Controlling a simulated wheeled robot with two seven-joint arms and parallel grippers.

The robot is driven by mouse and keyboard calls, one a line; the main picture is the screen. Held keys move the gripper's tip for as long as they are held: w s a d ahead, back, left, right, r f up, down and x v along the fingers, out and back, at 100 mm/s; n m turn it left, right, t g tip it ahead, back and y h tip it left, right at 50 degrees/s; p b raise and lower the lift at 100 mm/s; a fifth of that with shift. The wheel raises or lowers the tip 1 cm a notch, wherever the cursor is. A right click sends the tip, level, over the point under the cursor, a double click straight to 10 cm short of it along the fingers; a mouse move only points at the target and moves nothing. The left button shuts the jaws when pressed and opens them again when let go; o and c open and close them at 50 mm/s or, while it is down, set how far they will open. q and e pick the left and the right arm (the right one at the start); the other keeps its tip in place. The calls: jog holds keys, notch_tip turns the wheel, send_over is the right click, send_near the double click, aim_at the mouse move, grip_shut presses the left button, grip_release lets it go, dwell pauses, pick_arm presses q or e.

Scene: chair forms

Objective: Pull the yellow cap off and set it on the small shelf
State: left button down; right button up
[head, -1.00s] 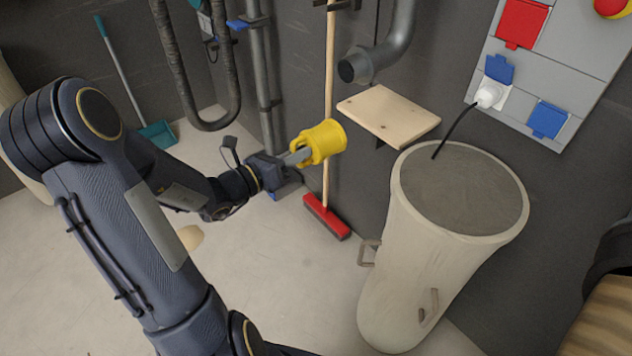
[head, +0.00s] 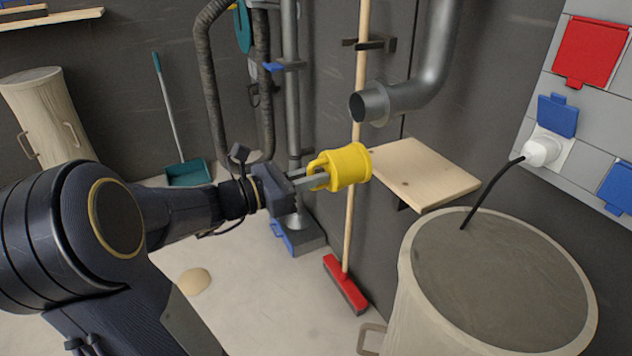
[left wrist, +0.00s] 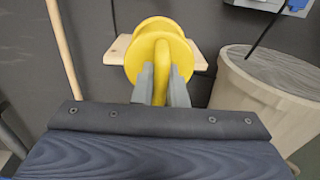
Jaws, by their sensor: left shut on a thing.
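The yellow cap (head: 349,165) is held in the air by my left gripper (head: 318,178), which is shut on its handle. In the left wrist view the cap (left wrist: 150,40) sits with its handle between the two fingers (left wrist: 160,85). The small wooden shelf (head: 425,175) is on the dark wall, just right of the cap in the head view; the cap's right edge overlaps the shelf's left end in the picture. In the left wrist view the shelf (left wrist: 116,50) shows behind the cap. The open grey pipe end (head: 371,105) is above the cap. My right gripper is not in view.
A large round bin (head: 500,285) stands below and right of the shelf. A red broom (head: 345,285) with a wooden handle leans behind the cap. A socket panel with a plugged-in white plug (head: 541,152) is at right. The shelf top looks bare.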

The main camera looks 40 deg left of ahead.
pick_arm(q)
jog(key=shift+f+b+x, duration=0.15)
jog(key=shift+b+x, duration=0.4)
jog(key=shift+x, duration=1.85)
jog(key=shift+f+b+x, duration=0.15)
jog(key=shift+b+x, duration=0.35)
jog(key=shift+x, duration=1.9)
jog(key=shift+f+b+x, duration=0.15)
jog(key=shift+b+x, duration=0.25)
jog(key=shift+x, duration=2.15)
jog(key=shift+f+b+x, duration=0.1)
jog(key=shift+b+x, duration=0.3)
jog(key=shift+x, duration=2.15)
jog(key=shift+a, duration=0.1)
jog(key=shift+f+b, duration=0.35)
jog(key=shift+b, duration=0.05)
jog(key=c, duration=1.2)
grip_release()
jog(key=shift+o, duration=0.2)
jog(key=shift+s+a, duration=0.1)
